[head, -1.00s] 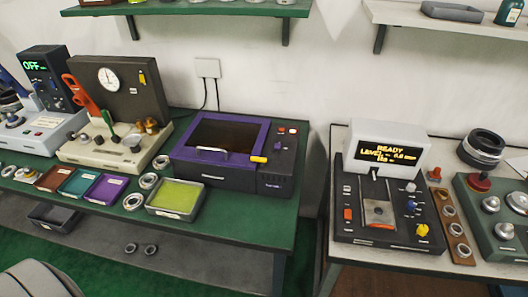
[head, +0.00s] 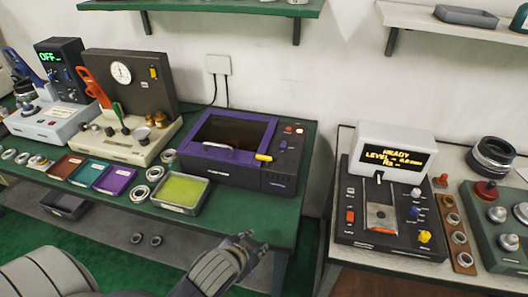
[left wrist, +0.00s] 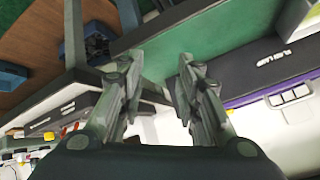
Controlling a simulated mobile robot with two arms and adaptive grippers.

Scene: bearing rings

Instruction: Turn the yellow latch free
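The yellow latch (head: 263,157) sits at the front right corner of the purple-framed lid (head: 205,147) of a dark machine (head: 235,178) on the green table. The lid looks closed, with a pale handle at its front. My left gripper (head: 252,243) is in front of and below the machine, near the table's front edge, apart from the latch. In the left wrist view its two fingers (left wrist: 158,75) are spread with nothing between them. My right gripper is not in view.
A yellow-green tray (head: 181,191) stands left of the machine on the green table (head: 270,215). Rings and small coloured trays lie farther left. A second table with a READY display (head: 395,150) stands right, across a gap. Shelves hang above.

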